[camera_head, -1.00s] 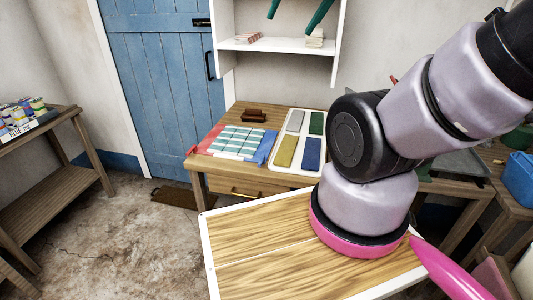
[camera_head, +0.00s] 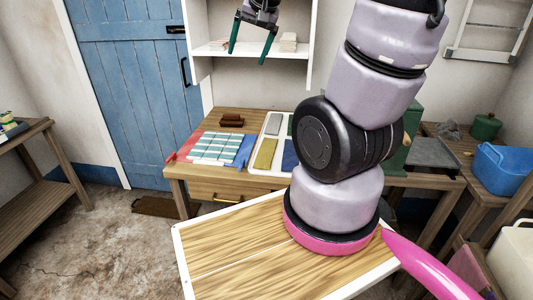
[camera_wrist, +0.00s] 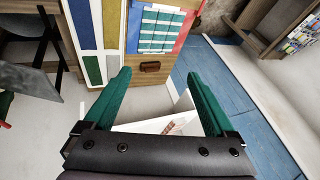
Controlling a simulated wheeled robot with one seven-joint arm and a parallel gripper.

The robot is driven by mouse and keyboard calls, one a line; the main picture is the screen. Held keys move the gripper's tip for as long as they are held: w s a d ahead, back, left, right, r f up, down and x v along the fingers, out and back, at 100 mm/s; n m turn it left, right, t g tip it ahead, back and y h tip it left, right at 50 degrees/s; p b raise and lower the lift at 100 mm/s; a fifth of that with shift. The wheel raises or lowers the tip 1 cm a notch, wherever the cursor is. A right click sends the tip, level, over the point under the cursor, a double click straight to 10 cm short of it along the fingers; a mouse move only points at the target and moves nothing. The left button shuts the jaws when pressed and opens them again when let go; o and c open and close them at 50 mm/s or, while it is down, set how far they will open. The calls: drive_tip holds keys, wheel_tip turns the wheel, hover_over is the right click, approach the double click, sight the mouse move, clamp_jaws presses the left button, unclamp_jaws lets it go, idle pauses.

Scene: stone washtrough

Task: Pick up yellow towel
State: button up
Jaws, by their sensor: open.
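The yellow towel (camera_head: 264,153) is a flat mustard-coloured cloth lying on a white tray (camera_head: 247,166) on the wooden table. It is at the tray's near left, beside a blue cloth (camera_head: 290,155). In the wrist view the yellow towel (camera_wrist: 111,24) shows at the upper left, partly cut by the top edge. My gripper (camera_head: 251,48) has green fingers spread apart with nothing between them. It is well above and beyond the towel, in front of the wall shelf. In the wrist view, my gripper (camera_wrist: 158,75) has its fingertips around the view of a brown block, with no contact.
A grey cloth (camera_head: 273,123) and a green cloth (camera_head: 290,126) share the tray. A checked cloth (camera_head: 215,149) and the brown block (camera_head: 231,120) lie to its left. The white wall shelf (camera_head: 215,50) stands close behind my gripper. A blue bin (camera_head: 503,170) is at right.

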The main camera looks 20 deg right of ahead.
drive_tip(key=w+d+f+m+g+h, duration=0.1)
drive_tip(key=w+d+f, duration=0.1)
drive_tip(key=w+f, duration=0.35)
drive_tip(key=w+d+f+h, duration=0.1)
drive_tip(key=w+d+f, duration=0.15)
drive_tip(key=f, duration=0.65)
drive_tip(key=g+h, duration=0.1)
drive_tip(key=h, duration=0.1)
hover_over(267, 149)
drive_tip(key=s+a, duration=0.1)
drive_tip(key=s, duration=0.1)
drive_tip(key=shift+m, duration=0.3)
drive_tip(key=f, duration=2.1)
drive_tip(key=shift+s+a, duration=0.15)
drive_tip(key=shift+a, duration=0.05)
drive_tip(key=x, duration=0.5)
drive_tip(key=shift+f, duration=0.4)
drive_tip(key=shift+a, duration=0.1)
drive_tip(key=c, duration=1.4)
